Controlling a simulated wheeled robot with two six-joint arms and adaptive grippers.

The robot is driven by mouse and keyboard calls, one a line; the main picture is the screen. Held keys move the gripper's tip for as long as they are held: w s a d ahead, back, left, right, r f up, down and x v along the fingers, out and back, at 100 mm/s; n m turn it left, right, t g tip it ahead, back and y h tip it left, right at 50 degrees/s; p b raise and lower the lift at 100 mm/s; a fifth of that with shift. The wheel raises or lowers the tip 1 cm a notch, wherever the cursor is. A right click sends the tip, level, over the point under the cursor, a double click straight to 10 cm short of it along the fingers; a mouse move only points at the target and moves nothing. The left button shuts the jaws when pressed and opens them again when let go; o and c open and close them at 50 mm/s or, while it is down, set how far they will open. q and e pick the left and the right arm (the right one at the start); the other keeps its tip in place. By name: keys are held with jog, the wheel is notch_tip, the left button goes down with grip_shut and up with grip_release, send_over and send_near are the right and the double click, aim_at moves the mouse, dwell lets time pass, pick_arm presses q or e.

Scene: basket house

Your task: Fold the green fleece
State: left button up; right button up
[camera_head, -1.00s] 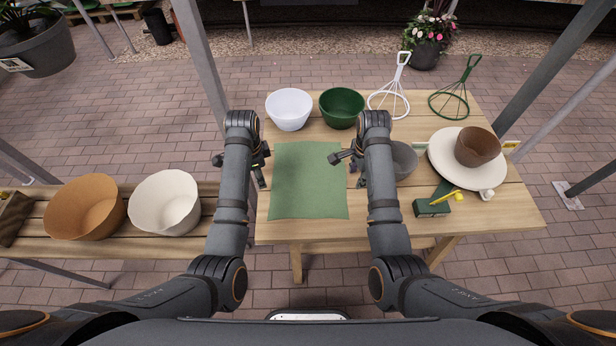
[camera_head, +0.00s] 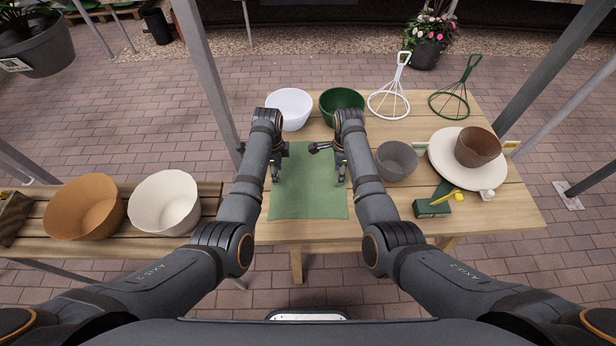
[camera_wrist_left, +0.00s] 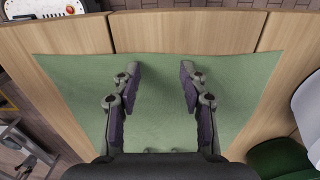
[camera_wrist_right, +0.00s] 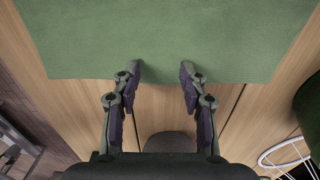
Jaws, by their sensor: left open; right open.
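The green fleece (camera_head: 308,193) lies flat and spread out on the wooden table in the head view. It also shows in the left wrist view (camera_wrist_left: 158,110) and the right wrist view (camera_wrist_right: 160,35). My left gripper (camera_head: 276,176) is open and empty over the fleece's left side; its fingers (camera_wrist_left: 160,78) show spread above the cloth. My right gripper (camera_head: 341,178) is open and empty at the fleece's right edge; its fingertips (camera_wrist_right: 160,72) straddle that edge in the right wrist view. Whether either gripper touches the cloth cannot be told.
A white bowl (camera_head: 288,100) and a green bowl (camera_head: 341,98) stand behind the fleece. A grey pot (camera_head: 396,162), a plate (camera_head: 440,150) with a brown pot (camera_head: 478,144), and a green box (camera_head: 431,208) stand to the right. The table in front is clear.

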pick_arm(q)
jog(key=shift+f, duration=0.1)
pick_arm(e)
jog(key=shift+f, duration=0.1)
pick_arm(q)
jog(key=shift+f+b, duration=0.3)
jog(key=shift+b, duration=0.05)
pick_arm(e)
jog(key=shift+f, duration=0.25)
pick_arm(q)
jog(key=shift+s+r, duration=0.1)
jog(key=shift+r, duration=0.05)
jog(key=shift+c, duration=1.3)
pick_arm(e)
jog(key=shift+r, duration=0.1)
jog(key=shift+c, duration=1.3)
pick_arm(q)
grip_shut()
pick_arm(e)
grip_shut()
pick_arm(q)
jog(key=shift+s+f, duration=0.1)
jog(key=shift+f, duration=0.1)
pick_arm(e)
jog(key=shift+s, duration=0.1)
pick_arm(q)
jog(key=shift+r, duration=0.1)
